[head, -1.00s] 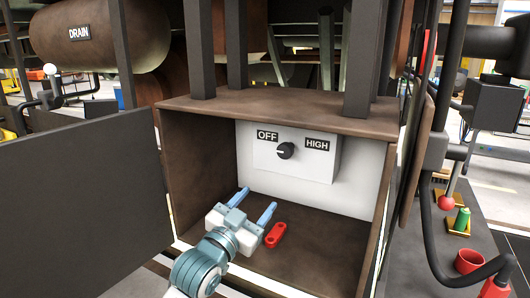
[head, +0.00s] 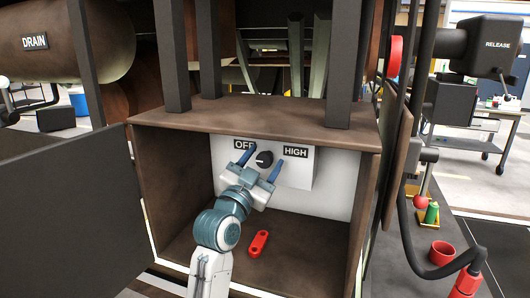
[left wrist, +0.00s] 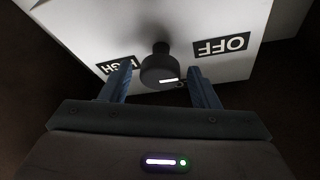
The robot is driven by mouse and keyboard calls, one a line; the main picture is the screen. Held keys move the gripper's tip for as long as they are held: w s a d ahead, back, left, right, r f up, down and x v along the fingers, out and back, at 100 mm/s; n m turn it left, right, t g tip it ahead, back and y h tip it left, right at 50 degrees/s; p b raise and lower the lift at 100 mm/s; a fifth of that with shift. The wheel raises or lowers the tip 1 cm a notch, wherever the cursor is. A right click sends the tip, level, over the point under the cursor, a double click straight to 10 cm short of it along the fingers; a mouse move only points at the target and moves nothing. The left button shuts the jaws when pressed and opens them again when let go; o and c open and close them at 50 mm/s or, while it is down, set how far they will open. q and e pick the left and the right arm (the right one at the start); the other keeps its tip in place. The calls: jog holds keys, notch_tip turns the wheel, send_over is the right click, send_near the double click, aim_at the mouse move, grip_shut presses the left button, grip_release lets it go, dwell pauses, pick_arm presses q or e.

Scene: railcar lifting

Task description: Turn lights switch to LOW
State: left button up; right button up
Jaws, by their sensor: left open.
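The lights switch is a black round knob (head: 264,159) on a white box (head: 304,177) inside an open brown cabinet. In the head view the knob's white mark points left, toward OFF. My left gripper (head: 259,168) is open, with blue fingers on either side of the knob. In the left wrist view the knob (left wrist: 161,70) shows upside down between the spread fingers (left wrist: 160,84), with no clear contact. My right gripper is not in view.
A red part (head: 258,243) lies on the cabinet floor below my arm. The cabinet's brown side walls and top (head: 255,120) enclose the box. The dark open door (head: 70,210) stands at the left. A red cup (head: 442,253) stands on a bench at the right.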

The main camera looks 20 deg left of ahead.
pick_arm(q)
jog(key=shift+w+d+r, duration=0.15)
jog(key=shift+w+r, duration=0.05)
jog(key=shift+w, duration=0.35)
jog(key=c, duration=0.9)
jog(key=shift+c, duration=0.3)
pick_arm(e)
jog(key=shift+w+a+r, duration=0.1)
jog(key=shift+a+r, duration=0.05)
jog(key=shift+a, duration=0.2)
